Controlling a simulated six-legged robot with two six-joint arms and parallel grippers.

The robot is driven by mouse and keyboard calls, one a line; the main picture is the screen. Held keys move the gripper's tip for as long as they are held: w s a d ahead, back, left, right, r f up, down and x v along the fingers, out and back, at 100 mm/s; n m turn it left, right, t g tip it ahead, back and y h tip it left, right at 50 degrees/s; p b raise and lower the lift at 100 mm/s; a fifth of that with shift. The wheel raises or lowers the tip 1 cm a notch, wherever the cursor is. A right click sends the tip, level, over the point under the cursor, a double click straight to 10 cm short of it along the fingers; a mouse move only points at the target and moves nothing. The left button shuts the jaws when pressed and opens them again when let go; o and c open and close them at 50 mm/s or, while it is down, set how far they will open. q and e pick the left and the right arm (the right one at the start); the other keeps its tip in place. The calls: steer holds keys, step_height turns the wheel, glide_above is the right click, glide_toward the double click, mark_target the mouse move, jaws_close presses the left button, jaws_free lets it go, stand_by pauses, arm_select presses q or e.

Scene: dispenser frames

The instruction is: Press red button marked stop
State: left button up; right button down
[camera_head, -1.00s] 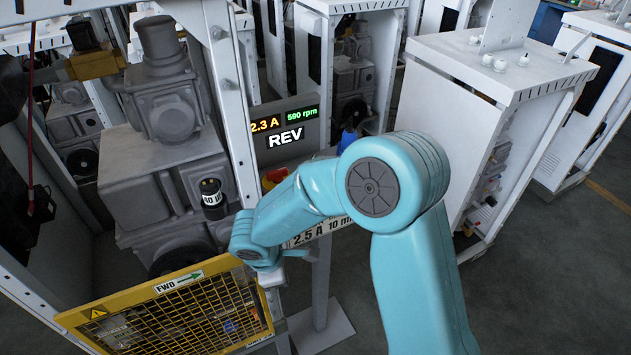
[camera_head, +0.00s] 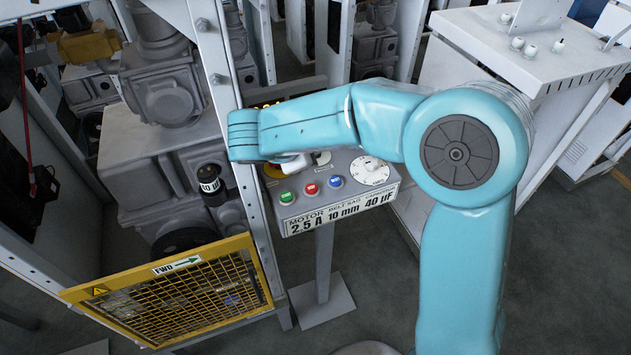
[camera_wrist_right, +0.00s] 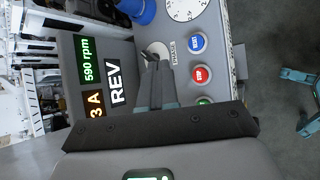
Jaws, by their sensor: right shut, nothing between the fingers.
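The red button (camera_head: 311,189) sits between a green button (camera_head: 287,198) and a blue button (camera_head: 336,181) on the sloped grey control panel (camera_head: 335,205). In the right wrist view the red button (camera_wrist_right: 201,74) lies between the blue one (camera_wrist_right: 197,43) and the green one (camera_wrist_right: 204,100); its lettering is too small to read. My right gripper (camera_wrist_right: 152,62) is shut and empty, over the panel to the left of the red button in that view, beside a round pale switch (camera_wrist_right: 156,49). My left gripper is not in view.
A white dial (camera_head: 370,170) is on the panel's right. The display (camera_wrist_right: 103,75) reads 590 rpm and REV. A blue knob (camera_wrist_right: 138,10) is near the dial. A yellow mesh guard (camera_head: 180,300) and a white frame post (camera_head: 225,120) stand left of the panel.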

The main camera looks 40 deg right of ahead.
mark_target(310, 191)
step_height(310, 191, down, 9)
steer(key=b, duration=0.6)
steer(key=shift+a+b, duration=0.15)
steer(key=shift+b, duration=0.25)
steer(key=shift+w+f, duration=0.1)
steer(key=shift+w, duration=0.05)
steer(key=shift+a, duration=0.1)
stand_by(1.4)
